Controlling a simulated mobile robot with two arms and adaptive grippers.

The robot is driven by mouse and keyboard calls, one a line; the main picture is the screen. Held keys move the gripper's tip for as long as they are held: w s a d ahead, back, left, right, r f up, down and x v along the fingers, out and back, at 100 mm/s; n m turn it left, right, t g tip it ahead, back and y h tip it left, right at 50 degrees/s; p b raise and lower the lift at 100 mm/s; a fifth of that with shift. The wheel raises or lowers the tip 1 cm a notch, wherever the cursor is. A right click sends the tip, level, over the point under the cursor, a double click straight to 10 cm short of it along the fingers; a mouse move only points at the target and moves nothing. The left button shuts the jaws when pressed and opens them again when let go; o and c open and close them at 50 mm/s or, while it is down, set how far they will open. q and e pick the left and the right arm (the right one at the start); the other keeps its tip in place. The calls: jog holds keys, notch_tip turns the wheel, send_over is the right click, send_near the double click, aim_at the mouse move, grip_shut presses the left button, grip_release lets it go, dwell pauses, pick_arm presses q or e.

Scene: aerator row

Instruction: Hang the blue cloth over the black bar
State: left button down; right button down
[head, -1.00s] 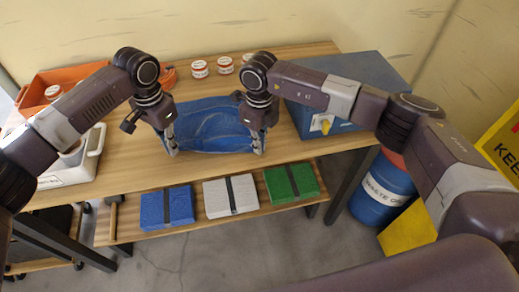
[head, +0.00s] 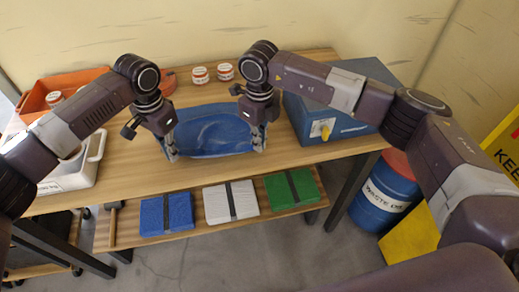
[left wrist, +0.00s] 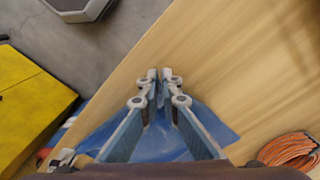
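The blue cloth (head: 212,132) is over the wooden table, between my two grippers, with a curved crease across it. My left gripper (head: 172,153) is at its front left corner. In the left wrist view its fingertips (left wrist: 158,82) are together, with blue cloth (left wrist: 215,122) around and below them. My right gripper (head: 258,144) is at the front right corner, its fingers appearing shut on the cloth edge. Whether the cloth touches the table is hard to tell. I cannot make out the black bar in these views.
The table (head: 110,172) carries a blue box (head: 335,118) at right, white jars (head: 200,75), an orange bin (head: 75,83) and a white container (head: 75,172) at left. Below are strapped blue, white and green stacks (head: 167,214). A waste oil drum (head: 385,192) stands right.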

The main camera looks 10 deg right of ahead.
jog(key=shift+r, duration=0.5)
pick_arm(q)
jog(key=shift+r, duration=0.1)
